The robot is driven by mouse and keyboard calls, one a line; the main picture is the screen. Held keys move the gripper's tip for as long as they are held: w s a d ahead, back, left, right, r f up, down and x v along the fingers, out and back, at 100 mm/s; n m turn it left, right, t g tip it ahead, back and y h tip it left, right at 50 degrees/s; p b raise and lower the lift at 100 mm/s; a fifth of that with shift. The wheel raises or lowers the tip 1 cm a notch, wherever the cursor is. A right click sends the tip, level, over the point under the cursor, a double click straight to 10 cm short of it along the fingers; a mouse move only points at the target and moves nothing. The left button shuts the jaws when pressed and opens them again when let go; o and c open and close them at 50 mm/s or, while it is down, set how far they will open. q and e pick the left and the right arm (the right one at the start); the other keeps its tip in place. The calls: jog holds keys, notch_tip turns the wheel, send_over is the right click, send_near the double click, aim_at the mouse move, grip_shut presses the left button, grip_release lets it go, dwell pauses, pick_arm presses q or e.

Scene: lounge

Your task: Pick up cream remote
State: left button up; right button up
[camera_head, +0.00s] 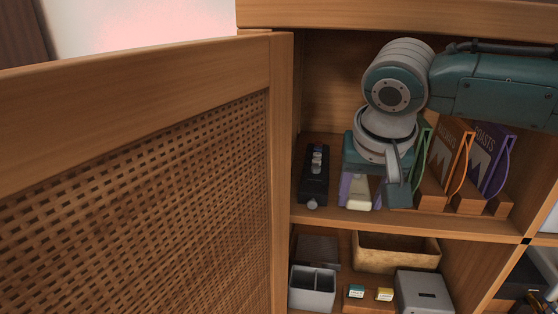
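The cream remote (358,193) is a small pale block on the upper shelf of the cabinet, just below my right gripper. Its upper part is hidden by the gripper body. My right gripper (375,192) points down into the shelf. Its grey finger stands right of the cream remote with a gap between them. The other finger is not clearly seen. A purple piece (345,188) shows at the left of the cream remote, partly hidden. My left gripper is not in view.
A black holder (314,177) with small items lies left on the upper shelf. A woven cabinet door (140,200) fills the left. Below are a basket (397,264) and grey boxes (312,289).

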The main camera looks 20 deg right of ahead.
grip_shut()
dwell(0.4)
